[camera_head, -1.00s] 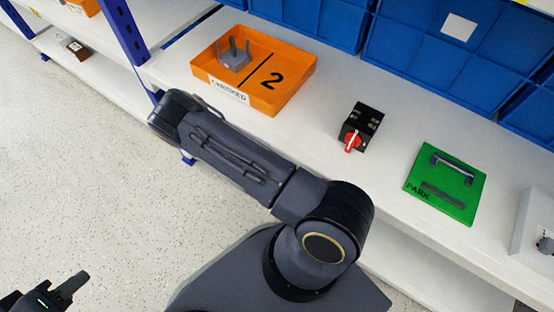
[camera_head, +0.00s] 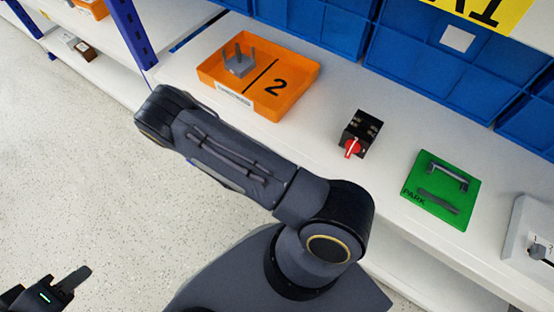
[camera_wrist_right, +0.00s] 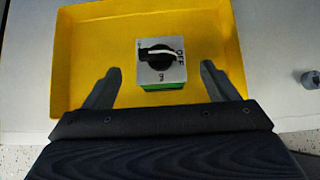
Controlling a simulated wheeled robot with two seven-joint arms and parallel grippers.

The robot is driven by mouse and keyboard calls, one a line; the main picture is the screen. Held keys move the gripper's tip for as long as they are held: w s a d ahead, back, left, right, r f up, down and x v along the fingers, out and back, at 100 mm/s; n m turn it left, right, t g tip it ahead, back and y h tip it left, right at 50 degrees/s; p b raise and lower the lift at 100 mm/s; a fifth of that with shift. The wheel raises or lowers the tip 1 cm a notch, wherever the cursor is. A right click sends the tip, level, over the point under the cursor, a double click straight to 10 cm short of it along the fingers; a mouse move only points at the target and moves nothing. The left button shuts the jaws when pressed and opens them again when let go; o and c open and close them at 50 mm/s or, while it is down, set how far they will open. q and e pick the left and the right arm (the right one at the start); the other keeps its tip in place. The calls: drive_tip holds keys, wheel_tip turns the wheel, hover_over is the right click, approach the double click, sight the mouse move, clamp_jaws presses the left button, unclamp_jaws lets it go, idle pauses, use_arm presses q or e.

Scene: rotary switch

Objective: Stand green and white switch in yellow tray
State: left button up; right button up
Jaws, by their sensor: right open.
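In the right wrist view, the green and white switch (camera_wrist_right: 161,62) is in the yellow tray (camera_wrist_right: 85,35). Its white face with a black knob is turned toward the camera, and a green strip shows along its lower edge. I cannot tell whether the switch touches the tray floor. My right gripper (camera_wrist_right: 159,80) is open, with one finger on each side of the switch and visible gaps between. Neither finger touches it. In the head view, my left gripper (camera_head: 70,285) is low at the left, over the floor and away from the shelf; its jaw opening is unclear. The tray and switch are outside the head view.
On the white shelf stand an orange tray (camera_head: 298,82) holding a grey plug-like part (camera_head: 238,66), a black switch with a red knob (camera_head: 358,135), and a green PARK plate (camera_head: 460,205) with a handle. Blue bins (camera_head: 425,60) line the back. A grey knob (camera_wrist_right: 310,79) is right of the yellow tray.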

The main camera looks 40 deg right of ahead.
drive_tip(key=p+v, duration=0.1)
drive_tip(key=v, duration=0.3)
drive_tip(key=shift+s+a+r, duration=0.1)
drive_tip(key=shift+a+r, duration=0.15)
drive_tip(key=shift+r, duration=0.05)
